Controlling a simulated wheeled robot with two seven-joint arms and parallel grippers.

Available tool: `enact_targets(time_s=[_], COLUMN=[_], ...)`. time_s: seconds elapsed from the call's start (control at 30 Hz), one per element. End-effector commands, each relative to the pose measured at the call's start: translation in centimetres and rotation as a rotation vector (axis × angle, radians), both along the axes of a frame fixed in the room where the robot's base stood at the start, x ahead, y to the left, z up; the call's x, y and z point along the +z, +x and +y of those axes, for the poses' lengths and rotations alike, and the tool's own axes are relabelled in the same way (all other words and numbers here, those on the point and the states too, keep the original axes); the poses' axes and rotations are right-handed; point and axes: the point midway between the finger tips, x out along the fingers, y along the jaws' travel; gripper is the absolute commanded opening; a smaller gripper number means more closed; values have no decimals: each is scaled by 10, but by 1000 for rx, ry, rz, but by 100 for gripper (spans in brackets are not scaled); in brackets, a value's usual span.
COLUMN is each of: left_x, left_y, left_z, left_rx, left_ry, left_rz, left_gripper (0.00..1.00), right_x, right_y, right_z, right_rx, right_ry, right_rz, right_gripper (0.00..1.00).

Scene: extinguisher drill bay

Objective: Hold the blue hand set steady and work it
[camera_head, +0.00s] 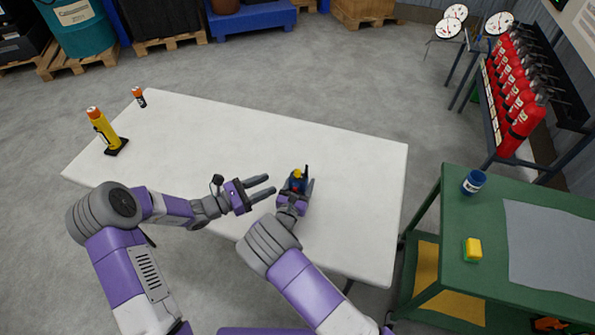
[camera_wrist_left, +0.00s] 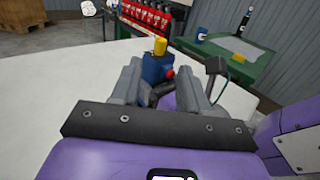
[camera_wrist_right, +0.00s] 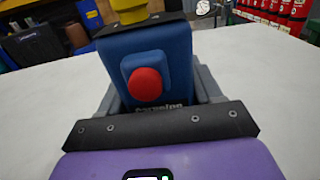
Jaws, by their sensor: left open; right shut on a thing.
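The blue hand set (camera_wrist_right: 175,60) has a red round button (camera_wrist_right: 145,84) on its face and a yellow top (camera_wrist_right: 128,8). My right gripper (camera_head: 298,188) is shut on the hand set and holds it upright over the white table; the right wrist view shows it between the fingers. My left gripper (camera_head: 265,187) is open and empty, to the left of the hand set, with its fingers pointing toward it. In the left wrist view the hand set (camera_wrist_left: 154,68) shows beyond the open fingers, its red button (camera_wrist_left: 169,72) on the right side.
The white table (camera_head: 230,130) is mostly clear. A yellow cylinder (camera_head: 103,128) on a black base and a small orange-topped item (camera_head: 139,97) stand at its left end. A green bench (camera_head: 455,215) at right bears a blue cup (camera_head: 473,182) and a yellow block (camera_head: 473,250).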

Motion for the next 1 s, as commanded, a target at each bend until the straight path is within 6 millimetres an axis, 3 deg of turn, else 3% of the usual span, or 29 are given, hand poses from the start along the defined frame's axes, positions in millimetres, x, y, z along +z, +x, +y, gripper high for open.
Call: enact_targets(time_s=[0.5,0.7,1.0], left_x=[1,1,1], left_y=[44,52,54], left_z=[-84,-99,-101], left_rx=[-7,-5,-4], left_ry=[-1,-1,-1], left_rz=[-2,-2,0], left_gripper=[45,45,45], right_x=[1,1,1], right_y=[0,0,0], right_z=[0,0,0], right_rx=[0,0,0], right_ry=[1,1,1], right_rz=[-1,-1,-1], right_gripper=[15,15,15])
